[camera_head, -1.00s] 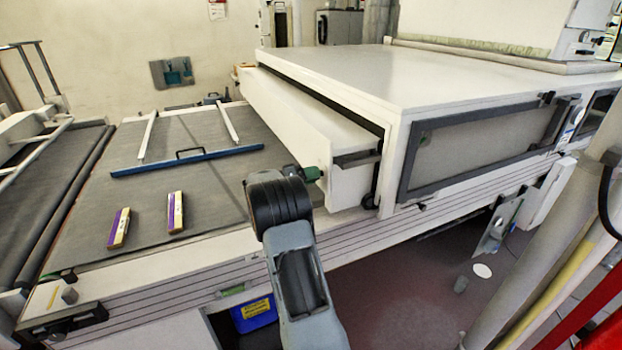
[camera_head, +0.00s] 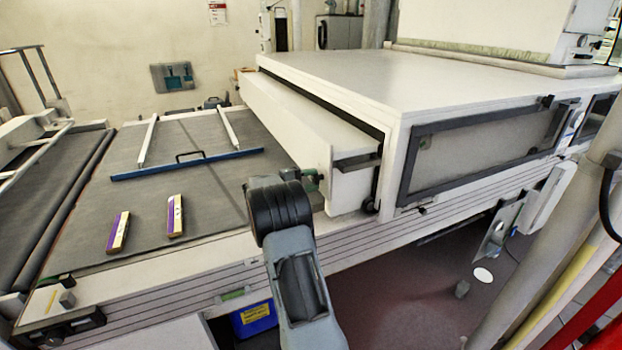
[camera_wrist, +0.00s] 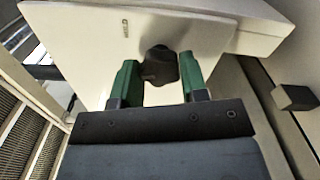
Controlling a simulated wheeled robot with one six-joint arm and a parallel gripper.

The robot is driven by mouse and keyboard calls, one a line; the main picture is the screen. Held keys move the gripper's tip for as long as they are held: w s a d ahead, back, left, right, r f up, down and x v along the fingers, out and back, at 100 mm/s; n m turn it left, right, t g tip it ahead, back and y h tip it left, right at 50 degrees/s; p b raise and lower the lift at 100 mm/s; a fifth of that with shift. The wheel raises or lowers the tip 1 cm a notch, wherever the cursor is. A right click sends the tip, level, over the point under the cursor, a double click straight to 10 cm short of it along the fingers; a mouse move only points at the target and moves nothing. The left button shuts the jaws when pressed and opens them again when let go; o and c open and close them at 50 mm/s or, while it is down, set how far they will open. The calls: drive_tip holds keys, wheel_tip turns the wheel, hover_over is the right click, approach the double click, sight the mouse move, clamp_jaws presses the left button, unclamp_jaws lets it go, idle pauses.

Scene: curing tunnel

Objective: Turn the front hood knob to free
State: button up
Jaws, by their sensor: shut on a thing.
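The front hood knob (camera_wrist: 158,66) is a dark lobed knob on the white hood end face (camera_wrist: 95,45) in the wrist view. The green fingers of my gripper (camera_wrist: 160,78) stand on either side of it, shut on it. In the head view my gripper (camera_head: 312,181) is at the near end of the white hood (camera_head: 350,188), and my wrist hides most of the knob there. A small dark mark (camera_wrist: 125,28) shows on the face above and left of the knob; I cannot read it.
A dark bracket (camera_wrist: 296,97) juts out right of the knob in the wrist view. The large white tunnel housing (camera_head: 400,80) stands right of the hood.

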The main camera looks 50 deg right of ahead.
drive_tip(key=n+p, duration=0.2)
drive_tip(key=n, duration=0.3)
drive_tip(key=shift+n+p, duration=0.3)
drive_tip(key=shift+n, duration=0.1)
idle(0.4)
drive_tip(key=o, duration=0.9)
drive_tip(key=shift+a, duration=0.1)
drive_tip(key=b+v, duration=0.2)
drive_tip(key=v, duration=1.1)
drive_tip(key=shift+w+a+f+b, duration=0.1)
drive_tip(key=shift+w+a+b, duration=0.05)
drive_tip(key=shift+a+b, duration=0.2)
